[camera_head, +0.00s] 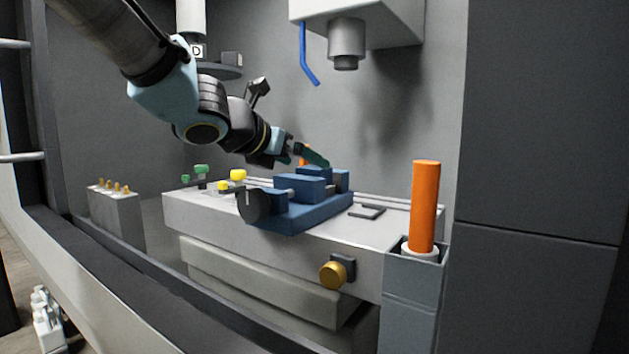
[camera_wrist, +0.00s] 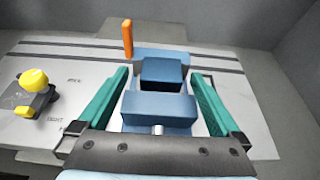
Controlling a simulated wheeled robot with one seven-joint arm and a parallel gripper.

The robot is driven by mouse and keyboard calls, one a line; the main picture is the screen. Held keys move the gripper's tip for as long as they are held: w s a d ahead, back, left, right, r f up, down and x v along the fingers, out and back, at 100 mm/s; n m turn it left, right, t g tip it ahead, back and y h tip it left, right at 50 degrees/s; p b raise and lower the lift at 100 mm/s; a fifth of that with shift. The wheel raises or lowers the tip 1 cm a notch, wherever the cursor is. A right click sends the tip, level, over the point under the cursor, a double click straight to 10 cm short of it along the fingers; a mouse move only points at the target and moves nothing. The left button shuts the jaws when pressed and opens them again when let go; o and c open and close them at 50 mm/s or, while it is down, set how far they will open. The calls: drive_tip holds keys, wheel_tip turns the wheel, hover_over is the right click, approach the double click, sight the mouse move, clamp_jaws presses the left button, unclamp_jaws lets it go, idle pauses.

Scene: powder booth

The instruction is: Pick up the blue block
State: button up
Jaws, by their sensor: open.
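The blue block (camera_wrist: 162,72) sits in a blue vise, between the front jaw (camera_wrist: 158,108) and the rear jaw (camera_wrist: 160,53). In the head view the block (camera_head: 314,171) shows only in part above the vise jaws. My gripper (camera_wrist: 159,73) is open, with one green finger to the left and one to the right of the block and vise jaw, and nothing held. In the head view my gripper (camera_head: 322,161) is at the vise from the upper left, close to the block's top. Whether the fingers touch the block I cannot tell.
The vise (camera_head: 285,217) stands on a grey machine table (camera_head: 215,212). A spindle (camera_head: 346,45) with a blue hose (camera_head: 308,60) hangs above. A tall orange cylinder (camera_head: 425,207) stands front right. Yellow knobs (camera_wrist: 33,80) are left of the vise. An orange post (camera_wrist: 127,38) stands behind.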

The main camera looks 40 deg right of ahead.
sight(312, 167)
drive_tip(key=x, duration=0.2)
drive_tip(key=b+x, duration=0.1)
drive_tip(key=x, duration=0.1)
drive_tip(key=shift+s+a+f, duration=0.1)
drive_tip(key=shift+s+f, duration=0.1)
drive_tip(key=shift+f, duration=0.15)
drive_tip(key=shift+w+d, duration=0.1)
drive_tip(key=shift+d, duration=0.3)
clamp_jaws()
